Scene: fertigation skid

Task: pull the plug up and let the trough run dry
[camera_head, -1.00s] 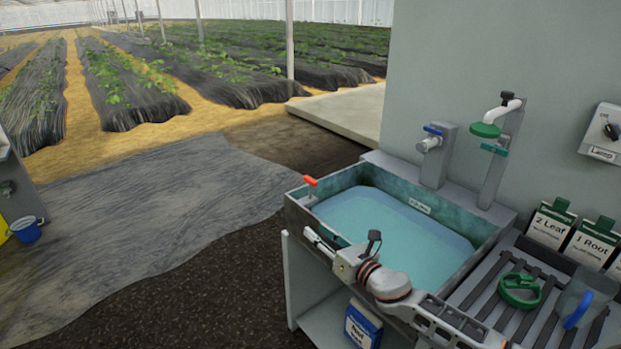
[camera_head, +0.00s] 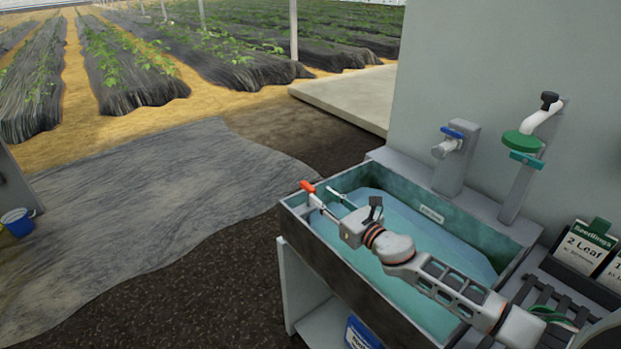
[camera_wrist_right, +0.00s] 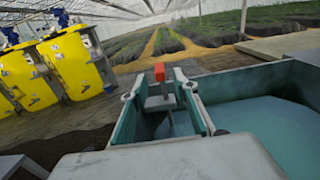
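The plug's red-topped handle (camera_head: 307,187) stands at the left corner of the trough (camera_head: 365,298); the plug's lower end is hidden. The handle also shows in the right wrist view (camera_wrist_right: 159,72). Blue-green water (camera_head: 425,235) lies in the trough. My right gripper (camera_head: 333,204) reaches over the trough from the right, close to the handle. Its fingers are open, and in the right wrist view the gripper (camera_wrist_right: 160,98) has the handle between its spread fingers, with gaps visible on both sides. My left gripper is out of view.
A blue-handled tap (camera_head: 452,142) and a green-headed spout (camera_head: 522,142) stand behind the trough. Seedling packets (camera_head: 583,250) and a slatted rack are at the right. A blue bucket (camera_head: 18,222) stands far left. Yellow containers (camera_wrist_right: 75,62) show in the wrist view.

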